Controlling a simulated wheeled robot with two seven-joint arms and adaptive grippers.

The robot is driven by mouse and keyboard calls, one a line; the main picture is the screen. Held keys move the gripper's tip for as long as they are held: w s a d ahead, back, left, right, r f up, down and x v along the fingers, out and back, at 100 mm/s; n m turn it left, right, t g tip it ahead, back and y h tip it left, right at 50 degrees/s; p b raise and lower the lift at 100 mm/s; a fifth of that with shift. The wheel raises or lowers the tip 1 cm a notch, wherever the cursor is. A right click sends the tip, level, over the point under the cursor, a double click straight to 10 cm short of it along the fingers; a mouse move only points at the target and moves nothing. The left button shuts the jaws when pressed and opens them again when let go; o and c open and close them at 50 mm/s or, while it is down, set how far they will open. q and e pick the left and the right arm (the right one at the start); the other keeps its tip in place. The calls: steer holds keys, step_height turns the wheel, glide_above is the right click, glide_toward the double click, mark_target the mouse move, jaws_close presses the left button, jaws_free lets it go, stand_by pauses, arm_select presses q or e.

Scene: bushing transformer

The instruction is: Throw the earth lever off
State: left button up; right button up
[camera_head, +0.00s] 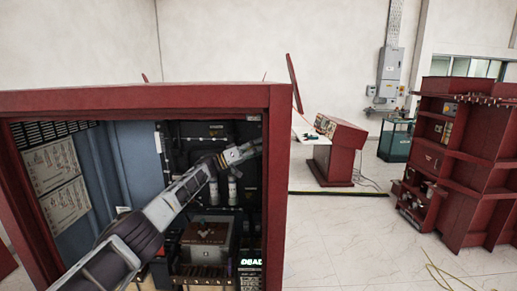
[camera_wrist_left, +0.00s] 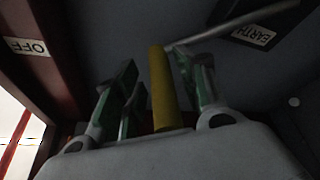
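A yellow lever handle (camera_wrist_left: 162,88) stands between the green-padded fingers of my left gripper (camera_wrist_left: 158,92) in the left wrist view. Narrow gaps show beside the handle, so the gripper looks open around it. A grey rod (camera_wrist_left: 235,24) runs from near the handle's top to the upper right. An EARTH label (camera_wrist_left: 254,36) is at the upper right and an OFF label (camera_wrist_left: 26,46) at the left. In the head view my left gripper (camera_head: 246,152) is at the right inner side of the red cabinet (camera_head: 140,98); the lever cannot be made out there. My right gripper is out of view.
A boxy unit (camera_head: 206,240) and a lit DEAD display (camera_head: 251,263) are low in the cabinet. The cabinet's right frame post (camera_head: 276,190) is close beside my left gripper. A red console (camera_head: 340,145) and red shelving (camera_head: 455,170) stand farther right, with open floor between.

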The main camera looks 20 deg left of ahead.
arm_select(q)
steer(key=shift+f, duration=0.2)
steer(key=shift+a, duration=0.15)
steer(key=v, duration=1.1)
steer(key=shift+a, duration=0.3)
steer(key=shift+s+f, duration=0.1)
stand_by(0.4)
